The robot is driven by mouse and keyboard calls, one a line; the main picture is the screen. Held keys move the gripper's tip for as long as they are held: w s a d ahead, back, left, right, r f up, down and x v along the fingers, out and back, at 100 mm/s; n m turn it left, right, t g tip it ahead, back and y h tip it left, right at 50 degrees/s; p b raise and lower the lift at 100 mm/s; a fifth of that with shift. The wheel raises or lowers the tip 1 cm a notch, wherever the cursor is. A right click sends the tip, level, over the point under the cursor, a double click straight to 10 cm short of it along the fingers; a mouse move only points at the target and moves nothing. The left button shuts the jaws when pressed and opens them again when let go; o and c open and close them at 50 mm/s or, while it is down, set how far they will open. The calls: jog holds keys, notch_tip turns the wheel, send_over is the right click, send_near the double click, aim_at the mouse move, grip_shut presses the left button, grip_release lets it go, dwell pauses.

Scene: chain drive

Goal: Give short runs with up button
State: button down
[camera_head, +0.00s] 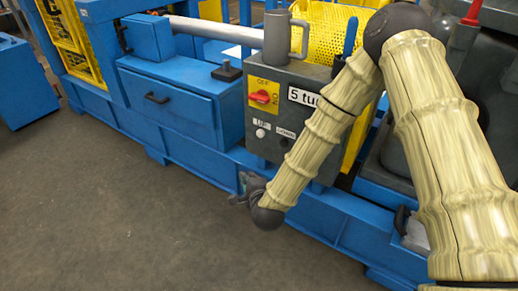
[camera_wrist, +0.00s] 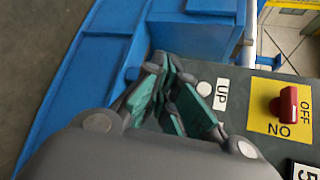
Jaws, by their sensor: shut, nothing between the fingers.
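The grey control box (camera_head: 312,118) stands on the blue machine frame. Its UP button (camera_head: 260,133) is a small pale round button by the UP label, low on the left of the front. The button also shows in the wrist view (camera_wrist: 204,89), beside the UP label (camera_wrist: 221,94). The DOWN label (camera_head: 286,132) is to its right in the head view. My gripper (camera_head: 243,192) is shut and empty, below and slightly left of the UP button. In the wrist view its teal-padded fingers (camera_wrist: 174,72) lie just left of the button; no contact is visible.
A red rotary switch (camera_head: 262,97) on a yellow OFF/ON plate sits above the UP button. A grey mug (camera_head: 286,36) stands on top of the box. A blue drawer unit (camera_head: 168,104) is to its left. The floor (camera_head: 110,210) in front is clear.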

aim_at(260, 134)
jog(key=w+a+r+m+t+b, duration=0.3)
jog(key=w+r+m+b, duration=0.1)
jog(key=w+r+m, duration=0.1)
jog(key=shift+w+a+r+m+b, duration=0.15)
jog(key=shift+w+r+m+b, duration=0.15)
jog(key=shift+w+r+m, duration=0.15)
jog(key=shift+w, duration=0.15)
jog(key=w+d, duration=0.5)
jog(key=w, duration=0.2)
jog(key=shift+d+f, duration=0.1)
jog(key=shift+d, duration=0.05)
dwell(1.5)
jog(key=shift+w+d, duration=0.2)
jog(key=shift+w, duration=0.05)
